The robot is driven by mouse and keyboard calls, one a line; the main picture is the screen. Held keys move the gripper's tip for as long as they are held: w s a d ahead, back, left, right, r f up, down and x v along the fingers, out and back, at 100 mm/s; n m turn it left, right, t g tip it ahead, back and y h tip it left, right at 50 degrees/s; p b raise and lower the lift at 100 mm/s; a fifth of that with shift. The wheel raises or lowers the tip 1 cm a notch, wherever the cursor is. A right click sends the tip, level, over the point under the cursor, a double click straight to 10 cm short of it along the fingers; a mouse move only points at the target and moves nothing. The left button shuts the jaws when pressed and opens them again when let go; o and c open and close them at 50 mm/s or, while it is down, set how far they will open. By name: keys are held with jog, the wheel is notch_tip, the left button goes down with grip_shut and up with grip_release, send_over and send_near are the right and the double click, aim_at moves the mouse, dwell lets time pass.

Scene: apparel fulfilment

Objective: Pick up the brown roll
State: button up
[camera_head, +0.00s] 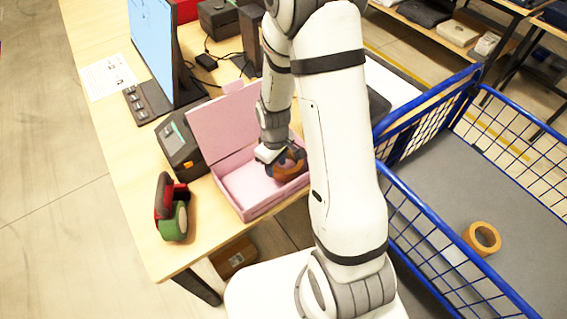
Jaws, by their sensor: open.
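A brown roll (291,169) is at the right side of the open pink box (236,207) on the table. My gripper (275,159) reaches down into the box, right at the roll's left side. The gripper is open; its fingers are small and partly lost against the roll, so I cannot tell whether they touch it. My arm hides part of the box's right side. Another roll, tan-orange (482,238), lies in the blue wire cart at the right.
A tape dispenser with a red and green body (172,207) stands left of the box. A dark device (181,144) and a monitor (153,40) are behind it. The blue cart (420,225) stands beside the table. The table's front left corner is clear.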

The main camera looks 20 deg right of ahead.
aim_at(276, 169)
jog(key=shift+w+d+f+p, duration=0.1)
jog(key=shift+f+p, duration=0.1)
jog(key=shift+f, duration=1)
jog(key=shift+w+f+p, duration=0.1)
jog(key=shift+f+p, duration=0.1)
jog(key=shift+f, duration=0.95)
jog(key=shift+c, duration=0.4)
grip_shut()
